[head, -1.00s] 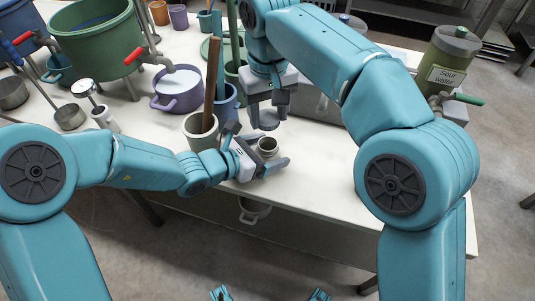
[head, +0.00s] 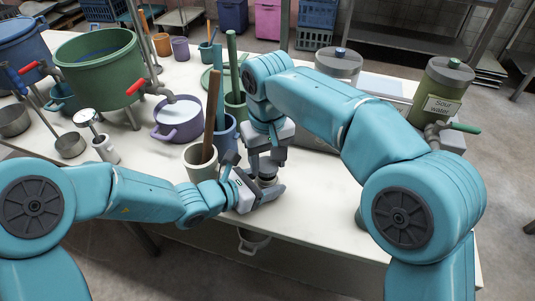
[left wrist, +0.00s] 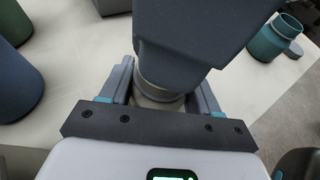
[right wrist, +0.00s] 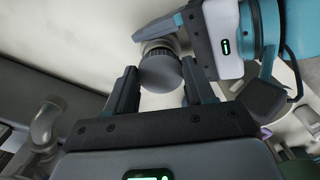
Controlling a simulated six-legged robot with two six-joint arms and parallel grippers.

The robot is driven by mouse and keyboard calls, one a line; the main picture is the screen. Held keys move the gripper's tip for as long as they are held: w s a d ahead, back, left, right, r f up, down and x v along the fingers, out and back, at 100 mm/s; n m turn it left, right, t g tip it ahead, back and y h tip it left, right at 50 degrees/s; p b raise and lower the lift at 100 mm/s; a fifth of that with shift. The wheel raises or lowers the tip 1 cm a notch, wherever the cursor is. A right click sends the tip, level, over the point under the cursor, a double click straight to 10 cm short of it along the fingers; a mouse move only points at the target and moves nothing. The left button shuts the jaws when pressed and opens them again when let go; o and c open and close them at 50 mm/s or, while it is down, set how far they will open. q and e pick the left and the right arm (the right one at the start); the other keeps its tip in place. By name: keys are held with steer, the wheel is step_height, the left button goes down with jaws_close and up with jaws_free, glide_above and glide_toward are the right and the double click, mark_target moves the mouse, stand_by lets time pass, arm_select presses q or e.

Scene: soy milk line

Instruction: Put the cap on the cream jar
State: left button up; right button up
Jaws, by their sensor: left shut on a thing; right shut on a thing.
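My left gripper (head: 266,192) is shut on the cream jar (left wrist: 158,88), which stands upright near the table's front edge. The left wrist view shows the jar between its two fingers, its upper part covered by my right gripper. My right gripper (head: 268,168) points down from above and is shut on the cap (right wrist: 160,73), a round grey disc seen in the right wrist view. The cap is right over the jar's mouth, with a ribbed ring (right wrist: 159,46) just behind it. I cannot tell whether the cap is seated or only close above the jar.
A pale mug (head: 200,160) with a wooden stick stands just left of the grippers, with a blue jug (head: 224,135) behind. A purple pot (head: 178,122) is farther left. A sour water drum (head: 443,95) is at the right. The front right tabletop is clear.

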steer(key=shift+f, duration=0.1)
stand_by(0.4)
steer(key=shift+f, duration=0.8)
steer(key=shift+f, duration=0.55)
steer(key=o, duration=1)
steer(key=shift+a+r, duration=0.1)
steer(key=shift+r, duration=0.05)
step_height(320, 180, up, 4)
steer(key=shift+s+r, duration=0.1)
steer(key=shift+r, duration=0.1)
steer(key=shift+c, duration=0.4)
